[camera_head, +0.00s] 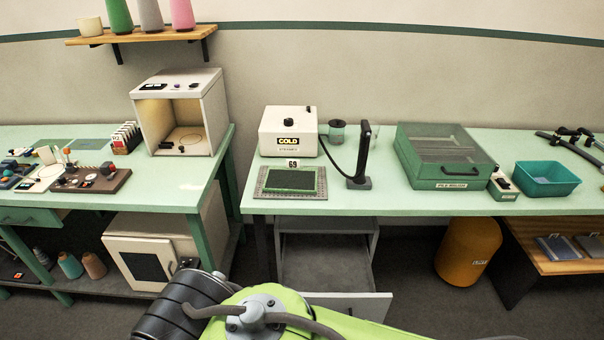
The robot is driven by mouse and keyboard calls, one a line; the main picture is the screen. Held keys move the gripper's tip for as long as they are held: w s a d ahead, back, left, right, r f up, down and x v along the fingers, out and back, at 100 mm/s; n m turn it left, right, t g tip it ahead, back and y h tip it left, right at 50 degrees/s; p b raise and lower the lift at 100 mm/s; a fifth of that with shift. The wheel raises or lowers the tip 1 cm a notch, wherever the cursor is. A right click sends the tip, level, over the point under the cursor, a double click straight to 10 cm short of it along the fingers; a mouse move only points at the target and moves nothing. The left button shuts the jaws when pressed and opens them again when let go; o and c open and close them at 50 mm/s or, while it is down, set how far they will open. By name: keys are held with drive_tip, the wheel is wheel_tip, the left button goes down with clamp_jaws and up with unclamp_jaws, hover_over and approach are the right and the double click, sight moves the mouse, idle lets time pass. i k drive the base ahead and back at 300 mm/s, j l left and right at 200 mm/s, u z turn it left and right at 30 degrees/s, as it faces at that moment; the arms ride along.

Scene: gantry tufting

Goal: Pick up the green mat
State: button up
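A small dark green mat (290,180) lies flat on a larger grey perforated board (317,193) on the right-hand bench, near its front left corner. The board shows as a border around the mat. A small tag reading 69 stands just behind it. Another flat green piece (92,145) lies at the back of the left bench, partly hidden by small items. My arm crosses the bottom of the view in lime green and black; my gripper is out of the picture.
A white COLD box (289,132) stands behind the mat, a black upright tool (361,158) with a cable to its right. A green lidded case (440,158) and teal bin (546,178) stand farther right. An open drawer (325,270) juts out below. A gap separates the benches.

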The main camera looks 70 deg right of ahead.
sight(292, 177)
drive_tip(key=i+l+z, duration=0.1)
drive_tip(key=i+z, duration=0.3)
drive_tip(key=i+l+z, duration=0.1)
drive_tip(key=z, duration=0.3)
drive_tip(key=i+j+z, duration=0.1)
drive_tip(key=i+z, duration=0.3)
drive_tip(key=i+l+z, duration=0.2)
drive_tip(key=i+l, duration=0.15)
drive_tip(key=i, duration=0.1)
